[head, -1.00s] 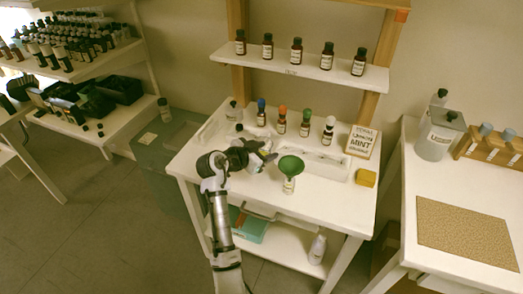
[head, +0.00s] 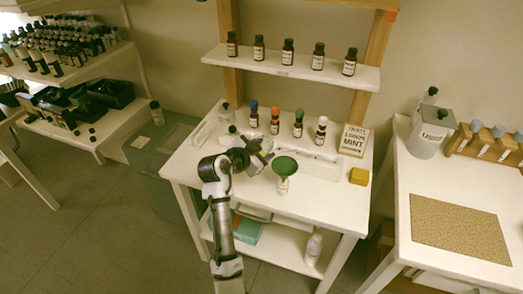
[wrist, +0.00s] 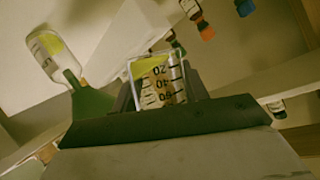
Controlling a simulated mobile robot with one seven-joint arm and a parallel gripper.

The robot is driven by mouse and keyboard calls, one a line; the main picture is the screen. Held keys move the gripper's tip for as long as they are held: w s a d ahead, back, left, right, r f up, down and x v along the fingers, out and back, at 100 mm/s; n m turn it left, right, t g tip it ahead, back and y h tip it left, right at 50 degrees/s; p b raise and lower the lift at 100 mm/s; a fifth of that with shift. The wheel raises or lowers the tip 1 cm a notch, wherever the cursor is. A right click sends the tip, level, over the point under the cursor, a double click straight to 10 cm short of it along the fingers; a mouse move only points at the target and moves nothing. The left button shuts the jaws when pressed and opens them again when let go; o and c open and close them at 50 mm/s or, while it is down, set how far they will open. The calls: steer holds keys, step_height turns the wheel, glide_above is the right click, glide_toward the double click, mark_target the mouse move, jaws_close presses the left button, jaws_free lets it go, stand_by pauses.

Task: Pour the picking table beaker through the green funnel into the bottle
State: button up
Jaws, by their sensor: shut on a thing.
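My gripper (wrist: 160,98) is shut on a small clear beaker (wrist: 158,85) with dark 20, 40 and 60 marks. A yellow patch shows in the beaker; I cannot tell if it is liquid. The green funnel (head: 286,165) sits in the mouth of a small clear bottle (head: 283,185) on the white table. In the head view my gripper (head: 262,154) is just left of the funnel, close to its rim. The wrist view is strongly tilted and shows the funnel (wrist: 90,102) and the bottle with its yellow-white label (wrist: 46,52) left of the beaker. The beaker is hard to make out in the head view.
Several dropper bottles with coloured caps (head: 275,122) stand behind the funnel. A lemon mint sign (head: 354,141) and a yellow block (head: 359,176) are at the right. A shelf of brown bottles (head: 290,66) hangs above. The table front (head: 320,205) right of the bottle is clear.

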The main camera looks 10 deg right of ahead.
mark_target(268, 139)
steer(key=shift+s+d+r+m+t+p, duration=0.15)
steer(key=shift+r+p, duration=0.35)
steer(key=shift+r, duration=0.5)
steer(key=shift+s+d+r+m+t+p, duration=0.2)
steer(key=shift+r+p, duration=0.3)
steer(key=shift+r, duration=0.45)
steer(key=shift+s+d+r+m+t+y+b, duration=0.2)
steer(key=shift+s+d+m+t+y+b, duration=0.1)
steer(key=shift+s+m+b, duration=0.2)
steer(key=shift+r+m+t+y+b, duration=0.35)
steer(key=shift+m+b, duration=0.1)
steer(key=shift+m, duration=0.2)
steer(key=shift+f+m+t+b, duration=0.35)
steer(key=shift+m+t+b, duration=0.25)
steer(key=shift+b, duration=0.65)
steer(key=shift+r+m+b, duration=0.3)
steer(key=shift+m+b, duration=0.2)
steer(key=shift+m, duration=0.1)
steer(key=shift+r+m+t+y+b, duration=0.4)
steer(key=shift+m+t+b, duration=0.2)
steer(key=shift+b, duration=0.65)
steer(key=shift+s+d+r+m+t+b, duration=0.4)
steer(key=shift+m+b, duration=0.2)
steer(key=shift+b, duration=0.4)
steer(key=shift+s+r+m+b, duration=0.15)
steer(key=shift+m+b, duration=0.25)
steer(key=shift+b, duration=0.4)
